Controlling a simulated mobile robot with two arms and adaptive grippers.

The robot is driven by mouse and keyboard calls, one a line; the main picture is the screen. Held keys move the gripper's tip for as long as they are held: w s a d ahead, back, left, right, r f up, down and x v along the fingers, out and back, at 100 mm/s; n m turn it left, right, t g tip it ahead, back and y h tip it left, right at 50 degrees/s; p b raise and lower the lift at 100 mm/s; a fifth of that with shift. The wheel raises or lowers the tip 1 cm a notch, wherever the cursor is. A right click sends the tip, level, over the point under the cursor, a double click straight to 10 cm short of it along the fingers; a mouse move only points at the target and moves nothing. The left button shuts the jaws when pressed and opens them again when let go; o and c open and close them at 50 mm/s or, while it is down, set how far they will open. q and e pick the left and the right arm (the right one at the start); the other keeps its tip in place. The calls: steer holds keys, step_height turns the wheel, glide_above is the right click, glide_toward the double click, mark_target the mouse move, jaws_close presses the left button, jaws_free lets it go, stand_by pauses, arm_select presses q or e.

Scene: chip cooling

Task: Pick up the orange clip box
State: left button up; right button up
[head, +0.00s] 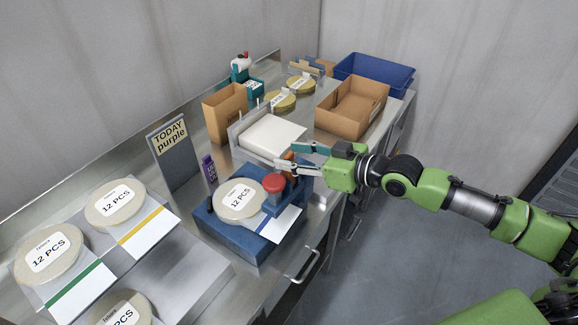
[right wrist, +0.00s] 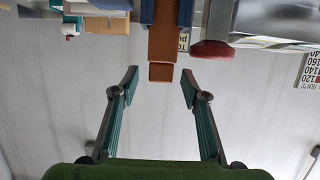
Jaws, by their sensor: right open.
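The orange clip box (head: 287,158) shows as a small orange piece behind the red knob in the head view, partly hidden by my right gripper. In the right wrist view the orange box (right wrist: 162,45) points toward me, in line with the gap between the fingers. My right gripper (head: 285,155) is open around or just short of the box; the wrist view (right wrist: 160,76) shows a finger on each side and no clear contact. My left gripper is not in view.
A blue fixture (head: 215,226) with a red knob (head: 273,185) and a round labelled disc stands just in front. A white pad (head: 270,135) lies behind. A cardboard box (head: 350,105) and blue bin (head: 375,75) stand farther back. A sign (head: 173,150) stands left.

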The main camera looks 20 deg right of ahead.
steer(key=shift+x, duration=0.8)
jaws_close()
